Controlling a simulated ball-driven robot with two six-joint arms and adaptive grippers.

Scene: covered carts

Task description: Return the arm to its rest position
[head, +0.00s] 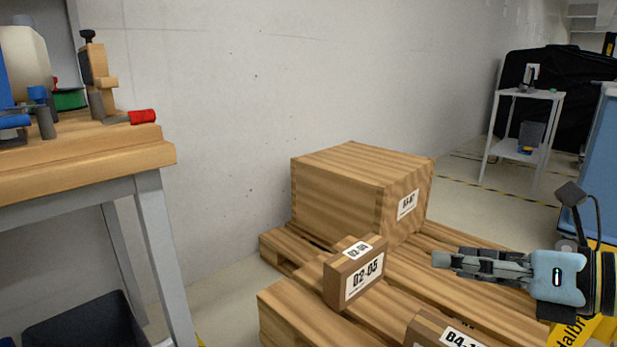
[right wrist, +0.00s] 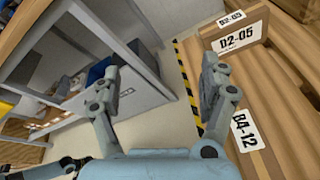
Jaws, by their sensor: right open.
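My right gripper (head: 445,260) reaches in from the right edge in the head view, above the wooden pallet, to the right of the box labelled 02-05. Its two fingers also show in the right wrist view (right wrist: 158,88), spread apart with nothing between them. My left gripper is not in the head view.
A wooden pallet (head: 480,279) holds a large wooden box (head: 335,190), a small 02-05 box (head: 345,280) and a B4-12 box (head: 424,330). A workbench (head: 90,165) stands at left, a white side table (head: 530,94) at back right.

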